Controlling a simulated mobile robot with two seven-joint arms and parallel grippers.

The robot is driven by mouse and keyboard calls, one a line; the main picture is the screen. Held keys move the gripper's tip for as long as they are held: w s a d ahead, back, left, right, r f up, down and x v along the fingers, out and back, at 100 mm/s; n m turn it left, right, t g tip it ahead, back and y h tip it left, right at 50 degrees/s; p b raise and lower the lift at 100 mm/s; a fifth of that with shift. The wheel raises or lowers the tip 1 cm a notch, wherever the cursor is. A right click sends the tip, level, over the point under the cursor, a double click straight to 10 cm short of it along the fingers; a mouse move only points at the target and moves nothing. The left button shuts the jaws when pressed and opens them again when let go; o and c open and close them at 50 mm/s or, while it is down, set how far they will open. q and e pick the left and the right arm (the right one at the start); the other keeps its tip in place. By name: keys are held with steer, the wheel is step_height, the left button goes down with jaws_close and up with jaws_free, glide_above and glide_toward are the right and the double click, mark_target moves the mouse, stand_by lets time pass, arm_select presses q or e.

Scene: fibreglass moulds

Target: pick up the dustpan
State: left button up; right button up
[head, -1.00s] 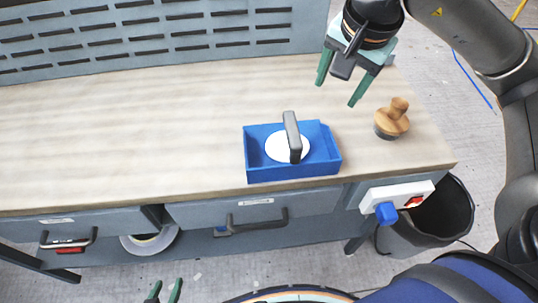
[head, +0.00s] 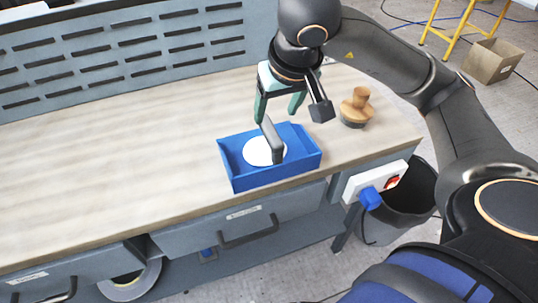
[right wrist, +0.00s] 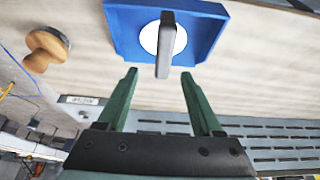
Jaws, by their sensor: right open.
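The blue dustpan (head: 240,179) lies on the workbench near its front edge. It is a shallow tray with a white round patch and a dark grey handle (head: 271,139) standing up over it. My right gripper (head: 279,112) is open and empty, just above and behind the dustpan in the head view. In the right wrist view the dustpan (right wrist: 204,35) is at the top. The handle's end there (right wrist: 163,68) shows close to the gap between the two green fingertips (right wrist: 159,75). I cannot tell how far apart they are in depth. My left gripper is out of view.
A round brush with a wooden knob (head: 357,105) stands right of the dustpan, near my right arm. A slotted back panel (head: 130,50) closes the rear. A switch box (head: 375,182) and a dark bin (head: 405,205) are at the bench's right end. The bench's left is clear.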

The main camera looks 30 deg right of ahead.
mark_target(270, 128)
steer(key=shift+a+x, duration=0.15)
steer(key=shift+x, duration=1.6)
steer(key=shift+a+x, duration=0.15)
steer(key=shift+x, duration=1.65)
steer(key=shift+s, duration=0.1)
jaws_close()
